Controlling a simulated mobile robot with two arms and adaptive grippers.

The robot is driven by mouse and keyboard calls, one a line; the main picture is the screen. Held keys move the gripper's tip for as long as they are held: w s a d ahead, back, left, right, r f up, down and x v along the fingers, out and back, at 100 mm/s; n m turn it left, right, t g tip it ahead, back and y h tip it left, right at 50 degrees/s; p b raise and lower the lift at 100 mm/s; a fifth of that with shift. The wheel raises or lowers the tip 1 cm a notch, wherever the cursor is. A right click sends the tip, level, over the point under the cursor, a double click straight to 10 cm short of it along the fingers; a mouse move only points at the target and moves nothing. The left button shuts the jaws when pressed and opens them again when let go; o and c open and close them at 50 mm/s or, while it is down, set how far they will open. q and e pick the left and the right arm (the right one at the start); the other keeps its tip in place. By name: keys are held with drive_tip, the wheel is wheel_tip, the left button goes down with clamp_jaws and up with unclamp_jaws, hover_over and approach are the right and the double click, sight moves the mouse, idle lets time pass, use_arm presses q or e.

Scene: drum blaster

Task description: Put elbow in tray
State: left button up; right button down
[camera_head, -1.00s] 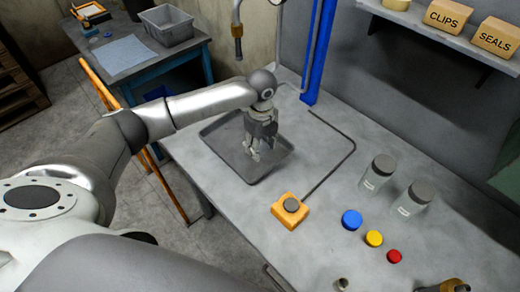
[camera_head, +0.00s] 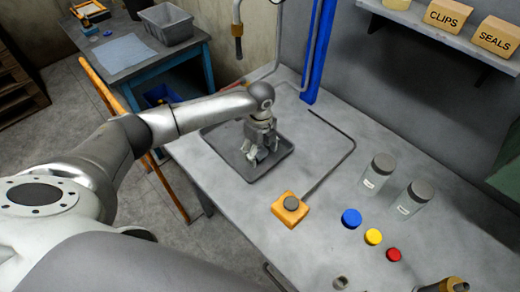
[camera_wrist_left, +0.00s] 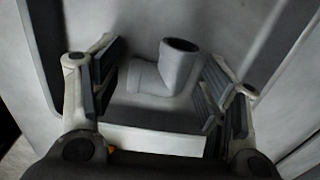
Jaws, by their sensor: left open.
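The grey pipe elbow (camera_wrist_left: 172,70) shows in the left wrist view between the spread fingers of my left gripper (camera_wrist_left: 160,88), with its round open end facing up. I cannot tell whether the fingers touch it. In the head view my left gripper (camera_head: 257,158) points down inside the dark grey tray (camera_head: 226,148), at the back left of the workbench. The elbow is hard to pick out there against the grey fingers. My right gripper is not in view.
An orange block with a dark round top (camera_head: 291,206) stands in front of the tray. Blue (camera_head: 351,218), yellow (camera_head: 373,237) and red (camera_head: 393,255) buttons and two lidded jars (camera_head: 377,173) are to the right. A blue post (camera_head: 319,55) rises behind.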

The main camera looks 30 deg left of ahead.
sight(260, 151)
use_arm(q)
wheel_tip(260, 151, up, 12)
drive_tip(key=shift+r+b, duration=0.15)
drive_tip(key=shift+b, duration=0.3)
idle(0.6)
